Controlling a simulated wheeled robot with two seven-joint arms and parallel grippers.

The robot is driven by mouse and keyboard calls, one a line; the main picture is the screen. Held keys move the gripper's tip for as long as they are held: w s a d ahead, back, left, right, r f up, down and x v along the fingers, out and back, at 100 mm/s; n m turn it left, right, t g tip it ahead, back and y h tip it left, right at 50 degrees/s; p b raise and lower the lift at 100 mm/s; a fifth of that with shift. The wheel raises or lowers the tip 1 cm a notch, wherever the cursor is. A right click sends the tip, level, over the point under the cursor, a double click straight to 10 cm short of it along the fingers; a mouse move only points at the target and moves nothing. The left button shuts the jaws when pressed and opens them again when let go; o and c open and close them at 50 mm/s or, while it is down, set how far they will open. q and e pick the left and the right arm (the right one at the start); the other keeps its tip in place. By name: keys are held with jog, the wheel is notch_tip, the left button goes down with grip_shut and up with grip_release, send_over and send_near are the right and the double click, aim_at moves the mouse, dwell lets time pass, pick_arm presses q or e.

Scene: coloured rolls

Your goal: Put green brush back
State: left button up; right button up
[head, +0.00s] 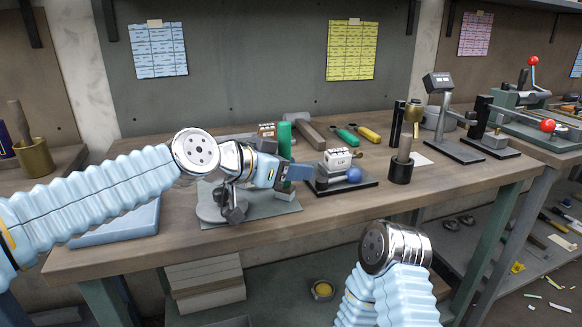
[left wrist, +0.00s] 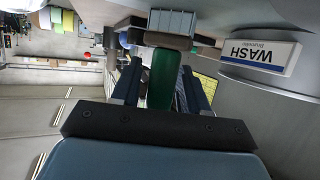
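The green brush (head: 285,139) stands upright near the back of the grey mat on the workbench. Its green part shows above and below my left gripper (head: 292,171), which crosses in front of it. In the left wrist view the green brush (left wrist: 163,78) lies between the two blue fingers of my left gripper (left wrist: 163,82), with a grey block (left wrist: 172,22) at its far end. I cannot tell whether the fingers press on it. My right arm (head: 395,250) ends in a metal joint in front of the bench; its gripper does not show.
A hammer (head: 305,130) and green- and yellow-handled tools lie behind. A WASH label (left wrist: 260,52) shows close in the left wrist view.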

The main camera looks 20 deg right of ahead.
pick_arm(q)
jog(key=shift+o, duration=0.5)
jog(key=shift+r, duration=0.1)
jog(key=shift+r, duration=0.2)
jog(key=b+v, duration=0.2)
jog(key=v, duration=0.9)
jog(key=shift+a+b, duration=0.15)
jog(key=shift+b, duration=0.15)
jog(key=shift+s+a+r, duration=0.15)
jog(key=shift+a, duration=0.1)
